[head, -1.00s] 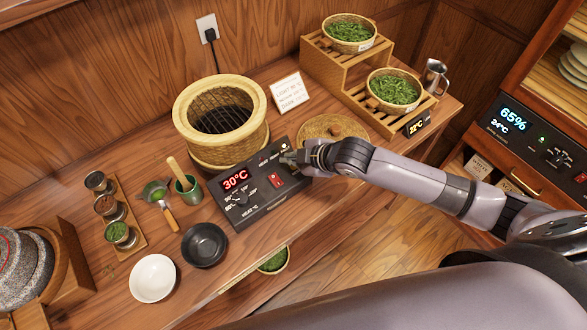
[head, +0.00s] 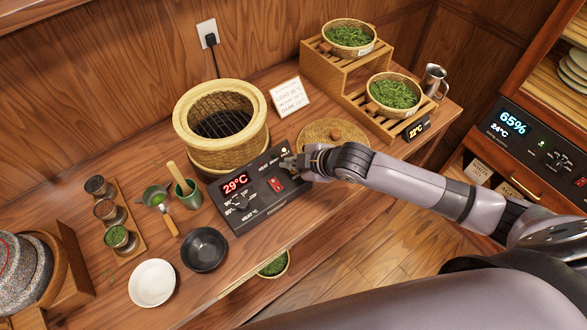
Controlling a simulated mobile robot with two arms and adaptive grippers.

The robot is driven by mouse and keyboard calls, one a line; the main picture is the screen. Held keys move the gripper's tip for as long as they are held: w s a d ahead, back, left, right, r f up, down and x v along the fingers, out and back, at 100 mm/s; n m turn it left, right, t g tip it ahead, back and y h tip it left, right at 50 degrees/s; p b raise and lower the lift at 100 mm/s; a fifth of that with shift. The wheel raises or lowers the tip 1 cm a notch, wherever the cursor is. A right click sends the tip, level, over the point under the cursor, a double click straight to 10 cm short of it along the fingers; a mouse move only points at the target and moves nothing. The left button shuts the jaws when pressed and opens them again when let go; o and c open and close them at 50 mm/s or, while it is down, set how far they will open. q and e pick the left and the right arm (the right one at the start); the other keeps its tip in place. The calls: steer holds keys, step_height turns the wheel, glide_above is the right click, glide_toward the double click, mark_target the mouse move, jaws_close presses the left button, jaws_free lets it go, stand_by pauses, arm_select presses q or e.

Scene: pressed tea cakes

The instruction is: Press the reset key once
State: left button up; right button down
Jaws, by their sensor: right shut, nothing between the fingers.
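The dark control box (head: 240,212) sits on the wooden counter. It has a red display (head: 236,185) reading 29°C, a dial (head: 240,201) and a red rocker switch (head: 275,185). My right gripper (head: 288,163) is shut and empty, with its fingertips over the box's upper right part, just above the red switch in the picture. I cannot pick out a reset key; the fingers cover part of the panel there. Whether the fingertips touch the panel cannot be told. My left gripper is not in view.
A woven basket heater (head: 190,133) stands behind the box. A round woven mat (head: 340,130) lies behind my right gripper. A wooden stepped rack (head: 312,63) with leaf baskets stands at the back right. Bowls (head: 203,249) and small tools lie on the left.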

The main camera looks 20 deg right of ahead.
mark_target(292, 173)
steer(key=shift+f, duration=0.2)
stand_by(0.3)
steer(key=shift+f, duration=0.25)
steer(key=shift+f, duration=0.4)
stand_by(0.8)
steer(key=shift+r+p, duration=0.8)
steer(key=shift+p, duration=0.1)
steer(key=shift+r, duration=0.15)
step_height(292, 173, up, 5)
steer(key=p, duration=0.5)
